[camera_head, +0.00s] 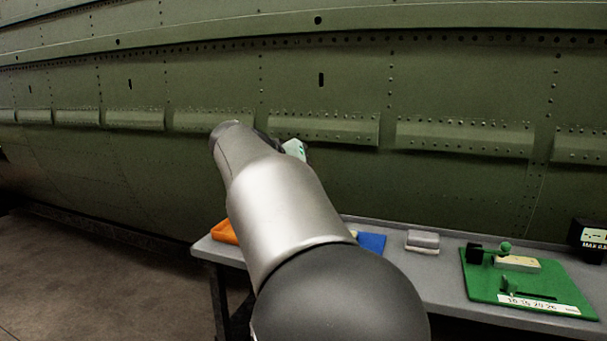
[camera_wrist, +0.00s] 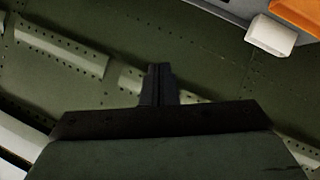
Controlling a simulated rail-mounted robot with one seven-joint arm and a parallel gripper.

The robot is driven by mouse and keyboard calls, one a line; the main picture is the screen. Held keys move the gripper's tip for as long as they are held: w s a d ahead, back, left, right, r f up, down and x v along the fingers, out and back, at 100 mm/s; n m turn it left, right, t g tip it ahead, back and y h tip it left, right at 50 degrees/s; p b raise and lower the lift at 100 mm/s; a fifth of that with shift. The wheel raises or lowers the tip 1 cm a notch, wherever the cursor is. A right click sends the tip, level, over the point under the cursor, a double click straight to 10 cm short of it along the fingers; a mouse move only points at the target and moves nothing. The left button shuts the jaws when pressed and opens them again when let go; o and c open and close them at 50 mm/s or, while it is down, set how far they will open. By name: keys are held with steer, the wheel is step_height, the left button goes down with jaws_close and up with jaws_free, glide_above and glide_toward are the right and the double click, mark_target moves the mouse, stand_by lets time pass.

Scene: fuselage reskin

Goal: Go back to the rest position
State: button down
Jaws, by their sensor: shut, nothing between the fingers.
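My gripper (camera_wrist: 158,76) shows in the wrist view as two dark fingers pressed together, pointing up the picture. It is shut and empty. Behind it is the green riveted fuselage skin (camera_wrist: 95,35) with pale raised strips. In the head view my grey arm reaches up and forward toward the fuselage (camera_head: 450,80), and it hides the gripper's fingers. I cannot tell how far the fingers are from the skin.
A grey bench (camera_head: 440,290) stands below the fuselage. It carries an orange tray (camera_head: 224,233), a blue item (camera_head: 372,243), a grey block (camera_head: 422,240), a green board (camera_head: 530,285) and a black box (camera_head: 589,240). Bare floor (camera_head: 90,270) lies at the left.

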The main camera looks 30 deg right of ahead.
stand_by(0.3)
steer(key=s+a+f+n+g+y+p, duration=0.1)
steer(key=s+a+f+y+p, duration=0.3)
steer(key=s, duration=0.6)
steer(key=s+a+f+n+g+y+p, duration=0.2)
steer(key=s+a+f+n+y+p, duration=0.1)
steer(key=s+a+p, duration=0.5)
steer(key=s+a+f+n+g+y+p, duration=0.2)
steer(key=s+a+f+y+p, duration=0.2)
steer(key=s+p, duration=0.5)
steer(key=s+a, duration=0.2)
steer(key=s, duration=0.1)
steer(key=shift+s+a+f+n+y, duration=0.2)
steer(key=shift+f+n+y, duration=0.1)
steer(key=shift+f+n, duration=0.1)
